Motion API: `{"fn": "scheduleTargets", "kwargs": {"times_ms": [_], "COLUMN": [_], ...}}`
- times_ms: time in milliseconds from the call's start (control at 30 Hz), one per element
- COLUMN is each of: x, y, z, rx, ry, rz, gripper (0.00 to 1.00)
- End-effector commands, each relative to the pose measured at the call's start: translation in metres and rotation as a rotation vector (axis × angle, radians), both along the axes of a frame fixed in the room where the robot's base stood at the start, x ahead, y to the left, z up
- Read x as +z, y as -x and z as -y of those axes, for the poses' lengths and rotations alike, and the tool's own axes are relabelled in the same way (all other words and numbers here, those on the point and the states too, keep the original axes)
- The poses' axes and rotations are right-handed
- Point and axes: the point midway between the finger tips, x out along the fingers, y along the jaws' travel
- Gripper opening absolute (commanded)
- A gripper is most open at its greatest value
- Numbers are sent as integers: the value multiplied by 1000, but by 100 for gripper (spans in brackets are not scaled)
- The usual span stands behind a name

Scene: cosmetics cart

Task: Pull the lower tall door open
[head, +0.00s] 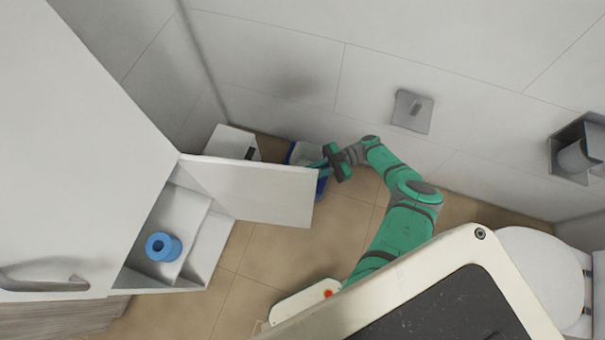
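The lower tall door (258,192) is a plain white panel on the cabinet at left. It stands swung out from the cabinet front, and part of the inside shows beside it. My gripper (322,165) is at the door's free outer end, close to its top corner. Its fingers point left towards the door. Whether they touch the door, and how far apart they are, cannot be made out. No handle shows on the visible face of this door.
A blue roll (162,246) stands inside the white cabinet (85,150). A blue bin (321,186) is partly hidden behind the door and gripper. A white box (231,141) stands behind the door. A toilet (540,265) is at right. Tiled floor (275,257) is clear before the door.

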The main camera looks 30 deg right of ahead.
Motion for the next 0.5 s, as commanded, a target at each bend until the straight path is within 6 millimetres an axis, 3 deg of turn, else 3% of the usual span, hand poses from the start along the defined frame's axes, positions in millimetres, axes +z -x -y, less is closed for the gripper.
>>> {"fn": "scheduleTargets", "kwargs": {"times_ms": [367,400,433,500], "x": [-1,-1,-1,-1], "y": [0,0,0,0], "z": [-2,-2,-2,-1], "rx": [3,3,3,3], "ry": [0,0,0,0], "rz": [-1,-1,-1,-1], "gripper": [0,22,29,31]}}
